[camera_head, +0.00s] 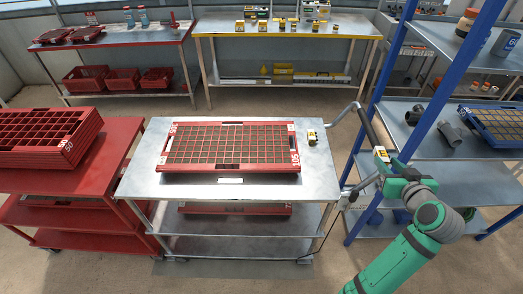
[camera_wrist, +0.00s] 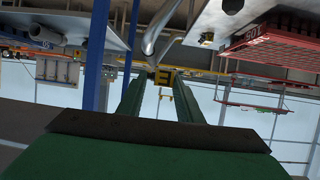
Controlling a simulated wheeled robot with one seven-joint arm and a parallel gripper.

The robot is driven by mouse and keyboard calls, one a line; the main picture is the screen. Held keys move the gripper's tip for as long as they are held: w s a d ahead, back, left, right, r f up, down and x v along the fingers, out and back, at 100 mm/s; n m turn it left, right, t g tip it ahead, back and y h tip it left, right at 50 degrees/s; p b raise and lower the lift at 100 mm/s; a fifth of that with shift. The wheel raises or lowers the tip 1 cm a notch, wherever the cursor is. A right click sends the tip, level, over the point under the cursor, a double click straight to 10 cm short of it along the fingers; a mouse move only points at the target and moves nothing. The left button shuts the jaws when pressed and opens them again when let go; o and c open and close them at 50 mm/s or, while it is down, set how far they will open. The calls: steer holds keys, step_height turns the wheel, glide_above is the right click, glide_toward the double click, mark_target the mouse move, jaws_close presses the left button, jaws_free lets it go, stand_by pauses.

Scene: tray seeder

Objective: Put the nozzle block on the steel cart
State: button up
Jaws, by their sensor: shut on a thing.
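The cart's top appears upside down at the upper right of that view (camera_wrist: 192,30). A similar small yellow block (camera_head: 312,138) stands on the cart's back right corner.
A red seed tray (camera_head: 229,166) covers most of the cart's top. A bent metal handle (camera_head: 366,128) rises at the cart's right side. A blue rack (camera_head: 373,110) stands on the right, and a red cart with trays (camera_head: 70,187) on the left. A yellow-edged bench (camera_head: 285,30) is behind.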

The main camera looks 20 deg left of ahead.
step_height(320, 180, down, 4)
steer(key=s+a, duration=0.2)
glide_above(321, 193)
steer(key=shift+y, duration=0.3)
steer(key=f, duration=1)
steer(key=shift+d+f, duration=0.1)
steer(key=shift+d, duration=0.1)
steer(key=shift+a+f, duration=0.1)
steer(key=shift+f, duration=1.5)
steer(key=shift+f, duration=0.1)
steer(key=o, duration=1.1)
